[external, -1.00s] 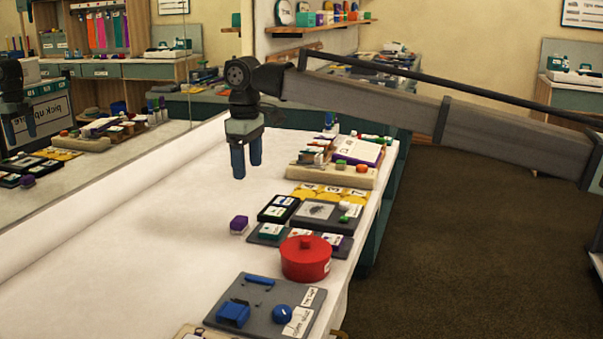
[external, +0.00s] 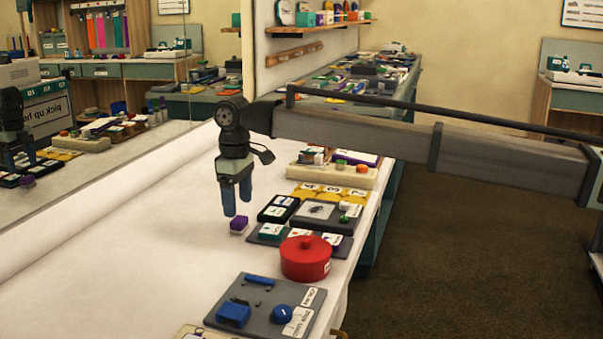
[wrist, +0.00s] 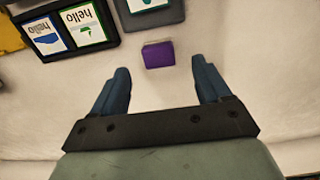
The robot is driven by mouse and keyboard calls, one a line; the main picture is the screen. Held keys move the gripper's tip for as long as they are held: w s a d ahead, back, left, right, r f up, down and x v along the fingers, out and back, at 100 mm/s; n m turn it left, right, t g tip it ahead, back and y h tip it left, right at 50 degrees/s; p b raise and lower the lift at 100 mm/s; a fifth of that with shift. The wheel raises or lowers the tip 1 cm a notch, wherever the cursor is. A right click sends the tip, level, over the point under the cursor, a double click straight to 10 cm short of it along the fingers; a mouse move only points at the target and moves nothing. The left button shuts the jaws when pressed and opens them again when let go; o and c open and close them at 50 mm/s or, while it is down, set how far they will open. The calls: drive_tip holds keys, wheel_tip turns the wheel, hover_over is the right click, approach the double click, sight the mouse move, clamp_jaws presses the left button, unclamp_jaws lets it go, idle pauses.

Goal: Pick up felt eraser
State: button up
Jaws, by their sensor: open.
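The felt eraser appears to be the small purple block with a pale base (external: 239,225) on the white table. In the wrist view the purple block (wrist: 158,54) lies ahead of and between the two fingertips, nearer the top of the picture. My gripper (external: 237,212) is open and empty, pointing down just above the block in the external view. Its two blue fingers also show in the wrist view (wrist: 160,75), spread apart on either side of clear table. No contact between fingers and block can be seen.
A black tray with "hello" cards (wrist: 72,28) lies close to the block, with a dark tray (wrist: 150,14) beyond it. A red lidded pot (external: 306,259) and a grey board with blue pieces (external: 265,306) stand nearer the front. The table's left side (external: 130,230) is clear.

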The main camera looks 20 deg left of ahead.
sight(239, 219)
wheel_tip(239, 219, down, 5)
drive_tip(key=shift+w, duration=0.1)
drive_tip(key=c, duration=1.1)
drive_tip(key=shift+r, duration=0.15)
wheel_tip(239, 219, up, 10)
drive_tip(key=shift+f, duration=0.1)
drive_tip(key=o, duration=0.4)
drive_tip(key=shift+w, duration=0.1)
drive_tip(key=c, duration=0.3)
